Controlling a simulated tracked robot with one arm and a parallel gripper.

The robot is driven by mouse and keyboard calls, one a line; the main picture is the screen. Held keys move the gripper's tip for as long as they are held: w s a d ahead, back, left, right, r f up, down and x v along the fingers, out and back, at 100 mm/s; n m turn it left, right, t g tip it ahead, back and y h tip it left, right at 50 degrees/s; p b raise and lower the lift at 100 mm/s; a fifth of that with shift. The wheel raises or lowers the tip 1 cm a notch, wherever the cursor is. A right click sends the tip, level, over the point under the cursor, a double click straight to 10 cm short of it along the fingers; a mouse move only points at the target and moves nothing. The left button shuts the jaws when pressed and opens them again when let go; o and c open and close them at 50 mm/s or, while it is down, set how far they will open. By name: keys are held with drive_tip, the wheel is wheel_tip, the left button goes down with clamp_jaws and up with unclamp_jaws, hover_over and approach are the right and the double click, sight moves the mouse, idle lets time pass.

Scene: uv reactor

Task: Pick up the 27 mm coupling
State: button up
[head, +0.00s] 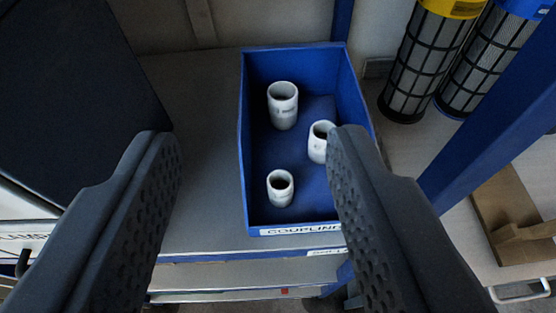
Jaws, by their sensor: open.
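Three white couplings stand upright in a blue bin with a label reading "COUPLIN…". The back coupling (283,110) looks the largest and tallest. Another coupling (318,146) stands at the right, partly hidden by my right finger. The front coupling (280,190) looks the smallest. I cannot read any sizes, so I cannot tell which one is 27 mm. My gripper (254,138) is open and empty, its fingers wide apart in front of the bin. The right finger covers part of the bin's right side.
The blue bin (246,130) has raised walls and sits on a grey shelf (200,190). A blue post (490,110) crosses at the right. Two mesh filter cylinders (420,65) stand behind it. A dark box (75,90) fills the left. The shelf left of the bin is clear.

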drive_tip(key=w+a+f+p, duration=0.2)
drive_tip(key=w+f, duration=0.1)
drive_tip(key=f, duration=0.1)
drive_tip(key=m+g+h+p, duration=0.1)
drive_tip(key=m+h+p, duration=0.25)
drive_tip(key=p, duration=0.45)
approach(322, 142)
drive_tip(key=shift+n+h, duration=0.25)
drive_tip(key=shift+h, duration=0.2)
drive_tip(key=x, duration=0.4)
drive_tip(key=shift+w+a+b, duration=0.1)
drive_tip(key=shift+a+b, duration=0.1)
drive_tip(key=shift+b, duration=0.15)
drive_tip(key=shift+w+d+f, duration=0.1)
drive_tip(key=shift+w+f, duration=0.05)
drive_tip(key=shift+w, duration=0.4)
drive_tip(key=shift+b+x, duration=0.45)
drive_tip(key=shift+x, duration=2.2)
drive_tip(key=shift+s+f, duration=0.15)
drive_tip(key=c, duration=0.7)
